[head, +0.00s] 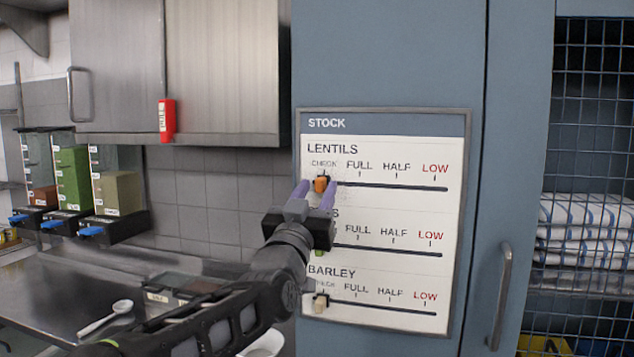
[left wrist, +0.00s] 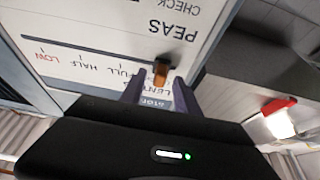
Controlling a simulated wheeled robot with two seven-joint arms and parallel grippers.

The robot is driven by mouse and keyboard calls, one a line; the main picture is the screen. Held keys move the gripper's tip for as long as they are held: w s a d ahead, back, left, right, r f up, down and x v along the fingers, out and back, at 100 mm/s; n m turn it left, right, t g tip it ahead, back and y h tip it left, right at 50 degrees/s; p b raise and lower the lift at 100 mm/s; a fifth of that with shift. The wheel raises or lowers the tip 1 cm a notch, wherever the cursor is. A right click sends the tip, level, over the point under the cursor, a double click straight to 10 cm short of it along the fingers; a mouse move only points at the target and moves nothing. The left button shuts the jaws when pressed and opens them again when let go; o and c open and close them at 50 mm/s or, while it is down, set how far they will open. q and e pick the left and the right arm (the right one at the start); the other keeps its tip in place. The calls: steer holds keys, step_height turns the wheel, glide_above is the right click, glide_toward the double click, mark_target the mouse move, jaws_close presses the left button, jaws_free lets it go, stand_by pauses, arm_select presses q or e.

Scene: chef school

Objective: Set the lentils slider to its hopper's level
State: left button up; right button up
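The stock board (head: 400,270) has a lentils row on top with marks CHECK, FULL, HALF and LOW. The orange lentils slider knob (head: 320,184) sits at CHECK, the left end of its slot (head: 400,187). My left gripper (head: 315,190) is at the knob, with one purple finger on each side. In the left wrist view the orange knob (left wrist: 161,74) stands between the fingertips, with gaps showing, so the gripper looks open. The lentils hopper (head: 38,160), leftmost in the head view, holds reddish-brown lentils (head: 45,196) only near its bottom. My right gripper is out of view.
The peas hopper (head: 74,175) is filled high with green; the barley hopper (head: 118,190) about halfway. The barley knob (head: 320,303) is at CHECK. My left gripper partly covers the peas row. A cabinet handle (head: 501,298) stands right of the board.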

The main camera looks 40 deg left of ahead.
arm_select(q)
steer(key=shift+w+a+r, duration=0.1)
steer(key=shift+w, duration=0.1)
jaws_close()
stand_by(0.3)
stand_by(1.1)
